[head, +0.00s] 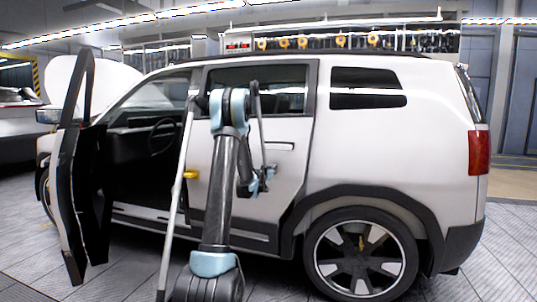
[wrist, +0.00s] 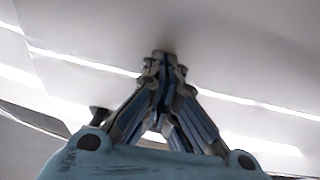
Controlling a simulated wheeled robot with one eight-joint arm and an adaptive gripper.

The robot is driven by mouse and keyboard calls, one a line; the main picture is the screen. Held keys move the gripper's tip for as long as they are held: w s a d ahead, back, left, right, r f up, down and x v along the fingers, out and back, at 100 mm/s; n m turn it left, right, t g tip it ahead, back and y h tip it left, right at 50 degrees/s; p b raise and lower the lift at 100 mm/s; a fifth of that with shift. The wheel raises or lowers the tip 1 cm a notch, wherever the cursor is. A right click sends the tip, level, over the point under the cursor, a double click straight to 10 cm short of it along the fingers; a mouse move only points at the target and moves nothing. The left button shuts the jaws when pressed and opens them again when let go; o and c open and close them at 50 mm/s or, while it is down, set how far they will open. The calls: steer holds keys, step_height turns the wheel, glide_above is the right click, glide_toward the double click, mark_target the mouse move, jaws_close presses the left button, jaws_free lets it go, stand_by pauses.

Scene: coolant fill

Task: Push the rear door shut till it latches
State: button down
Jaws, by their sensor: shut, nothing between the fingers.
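The rear door (head: 225,160) is the white panel with a dark window in the middle of the car's side. Its handle (head: 278,146) is near its right edge. The door looks close to flush with the body, but I cannot tell whether it is latched. My gripper (head: 264,180) is in front of the door, below the handle and partly behind my arm. In the wrist view my gripper (wrist: 163,65) is shut and empty, its tips at or very near a white panel (wrist: 230,50); contact is unclear.
The front door (head: 75,160) stands wide open at the left, showing the dark cabin and steering wheel (head: 162,135). The rear wheel (head: 360,252) is right of my arm. Tiled floor (head: 500,250) is clear at the right. Wall racks stand behind the car.

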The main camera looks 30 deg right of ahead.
steer(key=shift+w+d, duration=0.15)
steer(key=shift+d, duration=0.1)
steer(key=shift+w+d, duration=0.15)
steer(key=shift+w+d+n+t, duration=0.2)
steer(key=shift+w+d, duration=0.2)
steer(key=shift+d, duration=0.2)
steer(key=shift+w+d+n+t, duration=0.1)
steer(key=shift+w+d+t, duration=0.1)
steer(key=shift+w+d, duration=0.3)
steer(key=shift+d, duration=0.2)
steer(key=shift+s, duration=0.1)
steer(key=v, duration=1)
stand_by(0.6)
steer(key=shift+r, duration=0.15)
